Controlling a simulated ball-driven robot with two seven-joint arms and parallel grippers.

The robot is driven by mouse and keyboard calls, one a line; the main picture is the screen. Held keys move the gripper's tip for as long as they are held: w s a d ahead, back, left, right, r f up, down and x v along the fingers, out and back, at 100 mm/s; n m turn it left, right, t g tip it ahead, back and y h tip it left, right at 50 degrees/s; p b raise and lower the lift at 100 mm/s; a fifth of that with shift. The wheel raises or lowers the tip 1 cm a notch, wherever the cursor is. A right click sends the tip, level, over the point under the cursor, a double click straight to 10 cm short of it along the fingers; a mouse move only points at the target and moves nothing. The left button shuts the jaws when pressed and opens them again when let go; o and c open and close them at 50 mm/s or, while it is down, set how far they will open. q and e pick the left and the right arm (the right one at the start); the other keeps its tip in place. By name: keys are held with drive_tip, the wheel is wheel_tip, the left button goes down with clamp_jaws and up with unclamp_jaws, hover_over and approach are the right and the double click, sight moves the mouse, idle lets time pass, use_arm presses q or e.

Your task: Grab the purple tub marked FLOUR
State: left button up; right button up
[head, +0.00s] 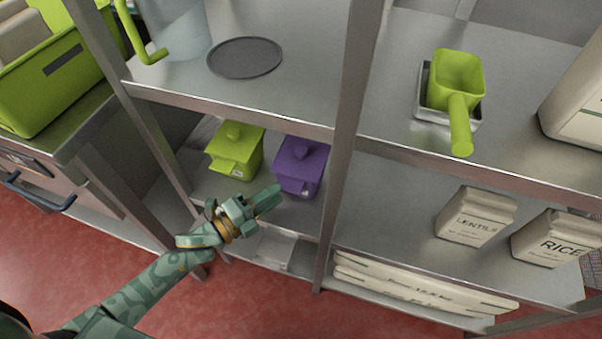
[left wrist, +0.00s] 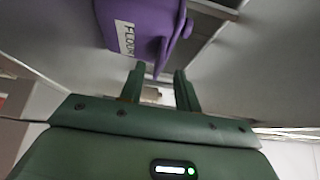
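The purple tub (head: 300,167) with a lid stands on the middle shelf of the left rack, to the right of a green tub. In the left wrist view the purple tub (left wrist: 142,28) shows at the top, with a FLOUR label on its side. My left gripper (head: 268,199) is in front of the tub and a little below and left of it in the head view. Its two fingers (left wrist: 158,82) are apart with nothing between them, and it does not appear to hold the tub. My right gripper is not in view.
A green lidded tub (head: 236,152) stands close left of the purple one. A rack post (head: 344,150) rises just to its right. The upper shelf (head: 300,95) overhangs it and bears a dark round plate (head: 245,57). LENTILS (head: 474,216) and RICE (head: 553,238) bags stand further right.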

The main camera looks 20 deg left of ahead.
use_arm(q)
drive_tip(key=x, duration=0.2)
drive_tip(key=shift+w+f, duration=0.2)
drive_tip(key=shift+w, duration=0.15)
drive_tip(key=shift+w+d, duration=0.15)
drive_tip(key=shift+r, duration=0.15)
clamp_jaws()
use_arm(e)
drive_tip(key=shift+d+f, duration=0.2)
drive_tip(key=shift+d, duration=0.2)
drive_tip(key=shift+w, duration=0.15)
